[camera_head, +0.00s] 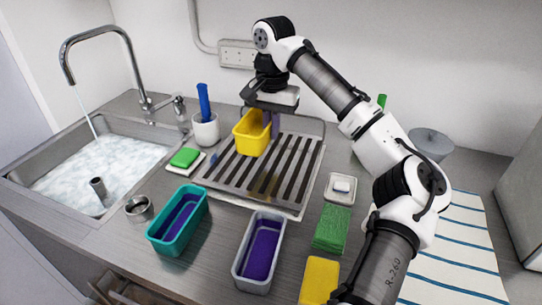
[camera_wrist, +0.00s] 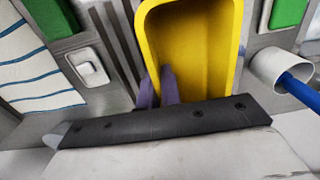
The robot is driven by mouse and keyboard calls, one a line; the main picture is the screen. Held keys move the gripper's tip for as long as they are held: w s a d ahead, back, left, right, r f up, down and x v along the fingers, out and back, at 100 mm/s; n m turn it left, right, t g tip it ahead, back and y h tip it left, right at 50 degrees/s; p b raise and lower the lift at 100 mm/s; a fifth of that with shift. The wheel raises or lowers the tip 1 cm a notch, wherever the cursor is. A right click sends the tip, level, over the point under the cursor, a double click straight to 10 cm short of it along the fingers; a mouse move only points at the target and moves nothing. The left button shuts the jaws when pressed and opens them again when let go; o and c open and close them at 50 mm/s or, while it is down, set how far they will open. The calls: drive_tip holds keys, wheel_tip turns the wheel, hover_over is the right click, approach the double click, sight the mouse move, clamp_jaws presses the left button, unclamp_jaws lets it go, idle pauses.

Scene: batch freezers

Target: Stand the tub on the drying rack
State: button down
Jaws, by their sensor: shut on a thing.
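The yellow tub (camera_head: 251,138) is upright, its open side up, over the back part of the drying rack (camera_head: 301,196). My gripper (camera_head: 273,122) reaches down from above and is shut on the tub's right wall. In the wrist view the purple fingers of my gripper (camera_wrist: 165,87) pinch the wall of the yellow tub (camera_wrist: 195,40), which looks empty. I cannot tell for sure whether its base touches the rack bars. A yellowish reflection shows on the rack further forward.
Left of the rack are a green sponge (camera_head: 185,157) on a dish and a white cup (camera_head: 206,132) with a blue brush. A teal tub (camera_head: 160,241) and a grey tub (camera_head: 240,270) stand in front. The sink (camera_head: 45,145) is left. The rack's front half is clear.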

wheel_tip(320, 180, down, 8)
drive_tip(key=shift+f, duration=0.2)
idle(0.3)
drive_tip(key=shift+f, duration=0.15)
drive_tip(key=c, duration=1.6)
unclamp_jaws()
wheel_tip(320, 180, up, 12)
drive_tip(key=shift+w+d+r, duration=0.1)
drive_tip(key=shift+r, duration=0.1)
